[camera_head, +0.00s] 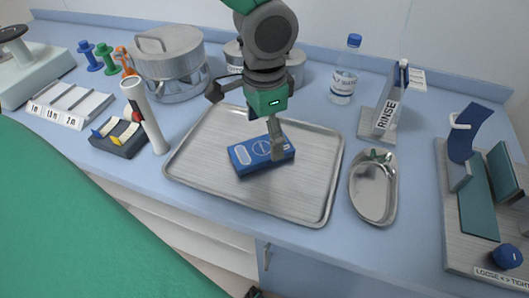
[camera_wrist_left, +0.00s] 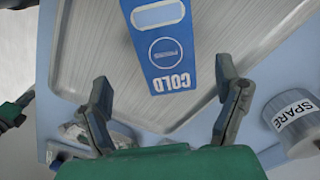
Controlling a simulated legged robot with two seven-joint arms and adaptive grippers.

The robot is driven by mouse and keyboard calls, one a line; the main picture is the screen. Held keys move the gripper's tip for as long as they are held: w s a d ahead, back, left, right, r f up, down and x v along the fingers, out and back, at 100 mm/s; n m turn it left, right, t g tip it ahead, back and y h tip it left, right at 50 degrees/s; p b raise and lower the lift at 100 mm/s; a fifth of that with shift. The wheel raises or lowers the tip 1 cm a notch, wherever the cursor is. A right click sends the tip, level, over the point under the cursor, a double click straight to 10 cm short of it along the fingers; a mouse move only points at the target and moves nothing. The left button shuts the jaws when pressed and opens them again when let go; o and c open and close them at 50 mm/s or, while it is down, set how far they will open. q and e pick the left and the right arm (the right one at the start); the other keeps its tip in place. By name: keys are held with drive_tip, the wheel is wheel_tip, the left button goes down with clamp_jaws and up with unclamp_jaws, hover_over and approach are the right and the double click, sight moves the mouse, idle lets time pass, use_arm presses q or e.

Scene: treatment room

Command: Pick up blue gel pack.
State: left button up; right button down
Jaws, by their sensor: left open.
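The blue gel pack (camera_head: 246,157) lies flat on the metal tray (camera_head: 310,195), and its label reads COLD in the left wrist view (camera_wrist_left: 176,58). My left gripper (camera_head: 246,125) is open above the tray, coming down from the top of the head view. One finger passes in front of the pack's right end; the other hangs over the tray's far left side. In the left wrist view the open fingers (camera_wrist_left: 165,80) stand on either side of the pack's near end. Nothing is held, and I cannot tell if a finger touches the pack.
Metal pots (camera_head: 172,67) stand behind the tray. A white cylinder (camera_head: 147,116) stands close to its left. A kidney dish (camera_head: 373,190), a RINSE stand (camera_head: 386,112) and a water bottle (camera_head: 345,72) are to the right. The tray's front part is clear.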

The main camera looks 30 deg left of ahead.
use_arm(q)
drive_tip(key=f, duration=0.2)
drive_tip(key=a+f+b, duration=0.1)
drive_tip(key=f, duration=0.2)
drive_tip(key=shift+w+a+f, duration=0.1)
drive_tip(key=shift+f, duration=0.25)
drive_tip(key=shift+d+r, duration=0.1)
drive_tip(key=shift+d, duration=0.1)
drive_tip(key=shift+c, duration=0.3)
drive_tip(key=c, duration=1.4)
wheel_tip(320, 180, up, 10)
drive_tip(key=shift+p, duration=1.25)
wheel_tip(320, 180, up, 4)
drive_tip(key=p, duration=0.4)
hover_over(262, 148)
drive_tip(key=shift+r+p, duration=0.45)
drive_tip(key=shift+p, duration=0.15)
